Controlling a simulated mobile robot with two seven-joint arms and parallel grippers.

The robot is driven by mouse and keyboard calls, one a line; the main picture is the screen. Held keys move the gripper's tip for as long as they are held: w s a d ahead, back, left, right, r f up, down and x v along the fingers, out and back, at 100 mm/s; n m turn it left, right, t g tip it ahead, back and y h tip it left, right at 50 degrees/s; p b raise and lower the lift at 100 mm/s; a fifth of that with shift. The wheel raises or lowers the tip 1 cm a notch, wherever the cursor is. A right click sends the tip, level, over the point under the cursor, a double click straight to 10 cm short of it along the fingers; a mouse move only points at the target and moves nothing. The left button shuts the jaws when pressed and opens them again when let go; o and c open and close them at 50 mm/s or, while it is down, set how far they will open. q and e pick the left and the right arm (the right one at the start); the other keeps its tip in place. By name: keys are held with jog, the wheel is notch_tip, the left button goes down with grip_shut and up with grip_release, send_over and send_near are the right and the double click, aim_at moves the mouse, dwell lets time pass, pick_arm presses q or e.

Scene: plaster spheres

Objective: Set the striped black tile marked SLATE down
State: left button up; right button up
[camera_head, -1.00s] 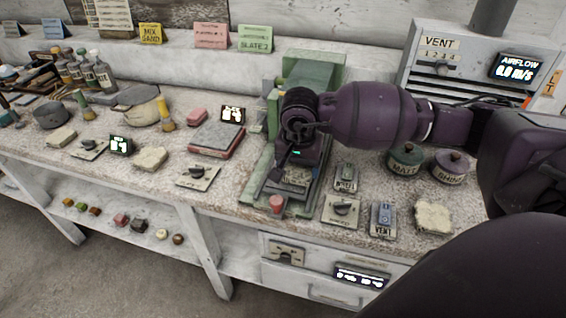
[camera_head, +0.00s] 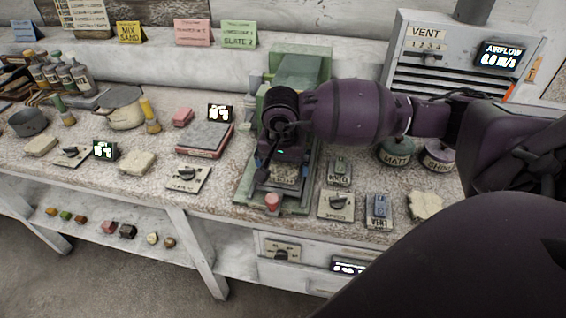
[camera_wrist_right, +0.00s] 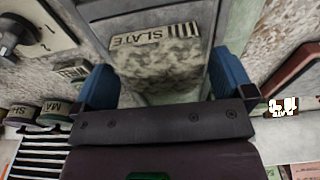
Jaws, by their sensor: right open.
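The SLATE tile (camera_wrist_right: 158,62) lies on the bed of the green machine (camera_head: 300,66). In the right wrist view it has a mottled grey-beige face and a pale strip lettered SLATE with black bars. My right gripper (camera_wrist_right: 166,86) is open, with one blue finger on each side of the tile's near end. I cannot tell whether the fingers touch it. In the head view the right gripper (camera_head: 276,170) points down over the machine bed, and the tile (camera_head: 287,176) is partly hidden beneath it. My left gripper is not in view.
A red knob (camera_head: 272,201) sits at the machine's front. Switch plates (camera_head: 336,205) stand to its right, with the MATT pot (camera_head: 395,152) behind them. A grey slab on a red base (camera_head: 205,139) lies left. The vent box (camera_head: 440,55) stands at the back right.

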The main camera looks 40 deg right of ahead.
aim_at(282, 170)
jog(key=shift+r, duration=0.1)
jog(key=shift+r, duration=0.25)
notch_tip(282, 170, up, 12)
jog(key=a+p, duration=0.1)
jog(key=shift+s+f, duration=0.2)
jog(key=shift+s, duration=0.25)
dwell(0.3)
